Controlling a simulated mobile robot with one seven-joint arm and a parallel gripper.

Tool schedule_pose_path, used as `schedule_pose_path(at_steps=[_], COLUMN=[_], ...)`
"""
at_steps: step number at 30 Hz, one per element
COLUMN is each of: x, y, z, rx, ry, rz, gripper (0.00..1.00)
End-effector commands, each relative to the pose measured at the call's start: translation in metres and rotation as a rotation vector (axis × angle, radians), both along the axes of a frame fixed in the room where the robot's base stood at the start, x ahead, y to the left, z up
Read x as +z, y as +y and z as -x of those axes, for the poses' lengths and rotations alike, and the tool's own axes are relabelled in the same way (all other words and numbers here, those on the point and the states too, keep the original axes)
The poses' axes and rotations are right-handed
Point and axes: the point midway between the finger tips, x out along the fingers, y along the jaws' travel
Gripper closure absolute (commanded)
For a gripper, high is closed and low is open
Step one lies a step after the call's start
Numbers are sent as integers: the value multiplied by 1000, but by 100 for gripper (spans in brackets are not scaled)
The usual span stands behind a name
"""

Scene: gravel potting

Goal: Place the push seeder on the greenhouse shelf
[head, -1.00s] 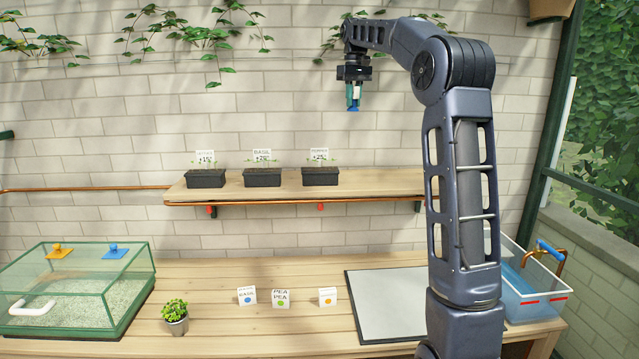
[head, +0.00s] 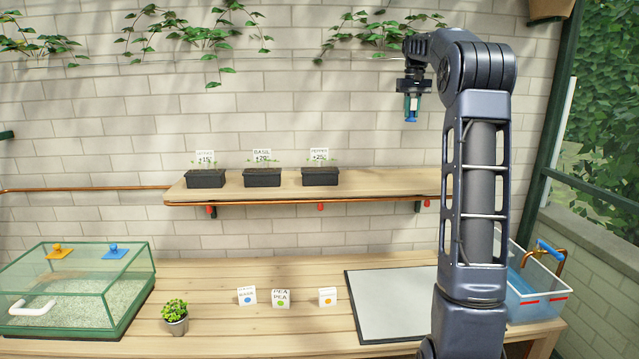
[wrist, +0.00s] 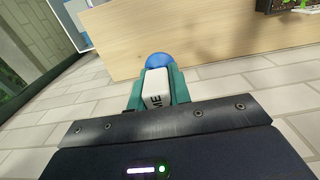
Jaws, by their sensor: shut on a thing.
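My gripper (head: 411,108) hangs pointing down, high above the right part of the greenhouse shelf (head: 385,185). It is shut on the push seeder (head: 411,118), a small white body with a blue end at the bottom. In the wrist view the push seeder (wrist: 156,90) sits between the green fingers (wrist: 157,92), with dark lettering on its white side and its round blue end beyond. The wooden shelf (wrist: 215,40) shows below and past it. The seeder is apart from the shelf.
Seedling trays (head: 206,179), (head: 262,177) and (head: 320,176) with labels stand on the shelf's left and middle. The shelf's right part is clear. Below are a glass gravel bin (head: 80,285), a potted plant (head: 175,318), seed packets (head: 281,298), a grey mat (head: 395,305) and a water basin (head: 535,300).

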Motion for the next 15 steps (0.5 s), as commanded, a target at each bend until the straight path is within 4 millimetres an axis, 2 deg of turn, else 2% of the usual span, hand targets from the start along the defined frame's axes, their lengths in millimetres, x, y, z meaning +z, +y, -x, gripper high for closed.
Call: schedule_pose_path(at_steps=[8,15], x=[-31,-83], y=[0,1], z=[0,0], rx=[1,1], ry=[2,3], rz=[0,-1], gripper=[100,100])
